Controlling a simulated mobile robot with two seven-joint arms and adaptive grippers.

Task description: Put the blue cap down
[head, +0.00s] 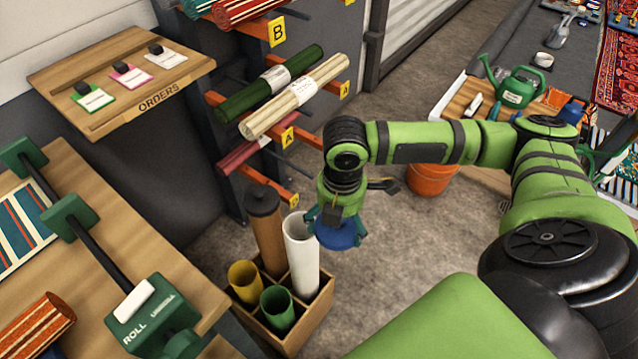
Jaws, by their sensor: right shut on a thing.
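The blue cap (340,237) is a round blue piece held under my right gripper (337,222). The gripper points down and its fingers are shut on the cap. In the picture the cap lies just right of the top of a white tube (301,256). I cannot tell whether cap and tube touch. The white tube stands upright in a wooden divided box (318,312) with a brown tube (266,228), a yellow tube (244,280) and a green tube (278,309). The brown tube has a closed top. My left gripper is not in view.
A rack (221,124) with rolled rugs stands behind the box. A workbench (150,240) with a green roller device is at left. A sloped orders board (120,80) is above it. An orange bucket (430,178) stands right of the gripper. Bare floor (392,238) lies between.

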